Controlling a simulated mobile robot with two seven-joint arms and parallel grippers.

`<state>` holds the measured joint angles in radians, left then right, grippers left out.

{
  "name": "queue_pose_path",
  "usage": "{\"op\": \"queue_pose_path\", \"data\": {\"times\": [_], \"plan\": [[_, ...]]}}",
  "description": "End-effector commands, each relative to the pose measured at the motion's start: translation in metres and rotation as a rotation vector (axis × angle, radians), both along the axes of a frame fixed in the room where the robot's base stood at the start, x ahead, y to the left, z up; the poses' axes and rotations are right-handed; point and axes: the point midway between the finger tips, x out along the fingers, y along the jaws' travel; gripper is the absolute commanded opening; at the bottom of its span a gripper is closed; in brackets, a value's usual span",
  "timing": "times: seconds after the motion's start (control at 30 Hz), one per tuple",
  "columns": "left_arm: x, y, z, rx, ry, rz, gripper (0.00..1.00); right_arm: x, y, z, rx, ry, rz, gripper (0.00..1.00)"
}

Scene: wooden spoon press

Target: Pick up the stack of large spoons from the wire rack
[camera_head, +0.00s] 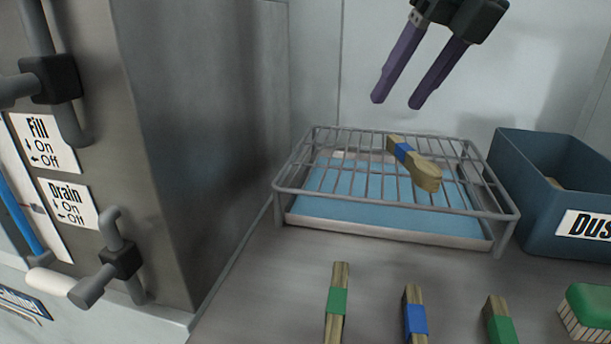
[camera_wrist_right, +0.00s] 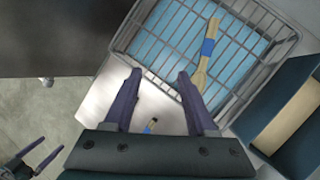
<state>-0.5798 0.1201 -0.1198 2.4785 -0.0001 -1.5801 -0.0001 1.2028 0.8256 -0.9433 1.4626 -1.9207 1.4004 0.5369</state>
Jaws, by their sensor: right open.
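The stack of large spoons (camera_head: 425,175) is pale wood with a blue band and lies on top of the wire rack (camera_head: 290,187), right of its middle. My right gripper (camera_head: 396,103) has purple fingers, is open and empty, and hangs above the back of the rack, apart from the spoons. In the right wrist view the spoons (camera_wrist_right: 209,47) lie ahead and to the right of the open right gripper (camera_wrist_right: 159,74). My left gripper (camera_wrist_right: 51,144) shows only at the lower left of that view, its fingers apart and empty.
A blue tray (camera_head: 330,182) is under the rack. A dark blue bin (camera_head: 530,205) stands right of it. Banded wooden bundles (camera_head: 338,300) and a green brush (camera_head: 590,308) are in front. A metal machine (camera_head: 200,130) with pipe handles stands at left.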

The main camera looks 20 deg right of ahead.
Motion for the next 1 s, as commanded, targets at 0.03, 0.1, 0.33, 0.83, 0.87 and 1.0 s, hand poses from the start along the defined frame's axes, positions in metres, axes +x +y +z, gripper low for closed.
{"op": "queue_pose_path", "data": {"times": [0.03, 0.1, 0.33, 0.83, 0.87, 1.0], "plan": [[0.000, 0.000, -0.024, 0.000, 0.000, 0.000, 1.00, 0.000, -0.025, -0.017, -0.067, 0.014, -0.056, 0.57], [0.000, 0.000, -0.032, 0.000, -0.001, 0.000, 1.00, -0.004, -0.051, -0.019, -0.133, 0.040, -0.115, 0.57], [0.000, 0.000, -0.036, 0.000, -0.001, 0.000, 1.00, -0.003, -0.074, -0.035, -0.195, 0.072, -0.173, 0.57], [0.000, 0.000, -0.044, 0.000, -0.002, 0.000, 1.00, 0.022, -0.077, -0.096, -0.190, 0.070, -0.168, 0.57], [0.000, 0.000, -0.045, 0.000, -0.002, 0.000, 1.00, 0.024, -0.077, -0.099, -0.190, 0.070, -0.168, 0.57], [0.000, 0.000, -0.046, 0.000, -0.002, 0.000, 1.00, 0.028, -0.078, -0.107, -0.191, 0.068, -0.168, 0.57]]}}
